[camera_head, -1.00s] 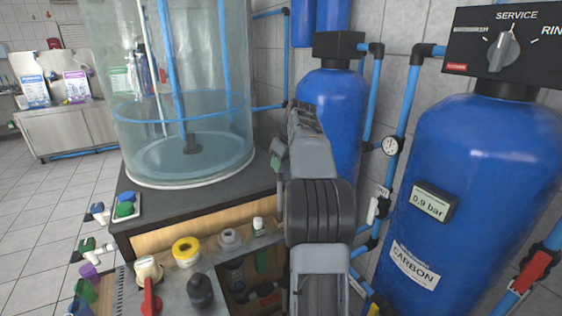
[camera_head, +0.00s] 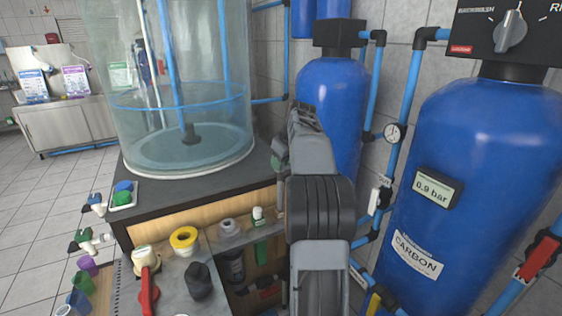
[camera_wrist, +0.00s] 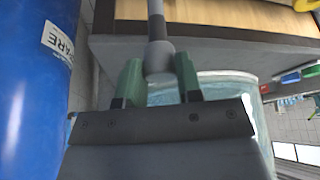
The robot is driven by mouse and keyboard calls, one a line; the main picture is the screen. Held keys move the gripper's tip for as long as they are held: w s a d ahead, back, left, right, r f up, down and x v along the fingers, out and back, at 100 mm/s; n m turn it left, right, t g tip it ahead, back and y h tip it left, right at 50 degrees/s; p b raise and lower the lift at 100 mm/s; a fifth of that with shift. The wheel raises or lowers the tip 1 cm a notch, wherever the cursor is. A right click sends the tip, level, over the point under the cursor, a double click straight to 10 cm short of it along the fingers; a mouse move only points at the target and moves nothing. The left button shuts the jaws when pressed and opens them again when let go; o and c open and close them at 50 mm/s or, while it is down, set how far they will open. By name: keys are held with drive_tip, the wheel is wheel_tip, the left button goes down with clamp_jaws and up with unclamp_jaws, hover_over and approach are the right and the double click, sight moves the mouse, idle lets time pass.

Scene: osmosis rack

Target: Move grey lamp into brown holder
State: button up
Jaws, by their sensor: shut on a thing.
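In the wrist view, my gripper (camera_wrist: 159,76) has its two green fingers closed on the round end of a grey lamp (camera_wrist: 158,58). The lamp's thin stem runs away from the fingers to the top edge of the picture. In the head view, my arm hides most of the gripper; only a small grey-green part (camera_head: 279,150) shows at its left side, in front of the tank bench. I cannot make out the lamp in the head view. I cannot identify a brown holder in either view.
A clear water tank (camera_head: 190,110) stands on a dark-topped bench (camera_head: 210,187). Below it are a yellow ring (camera_head: 184,239), a black cap (camera_head: 199,281) and a red-handled valve (camera_head: 147,290). Blue cylinders (camera_head: 470,150) and pipes close off the right. Tiled floor (camera_head: 40,200) lies left.

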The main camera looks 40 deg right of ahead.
sight(281, 181)
drive_tip(key=shift+f+b, duration=1.95)
drive_tip(key=shift+f, duration=1)
drive_tip(key=shift+f+b, duration=2.5)
drive_tip(key=shift+f, duration=1)
drive_tip(key=shift+f, duration=0.25)
drive_tip(key=shift+f+b, duration=0.95)
drive_tip(key=shift+f, duration=0.2)
drive_tip(key=o, duration=1.2)
drive_tip(key=shift+r, duration=0.15)
wheel_tip(281, 181, up, 8)
drive_tip(key=p, duration=0.7)
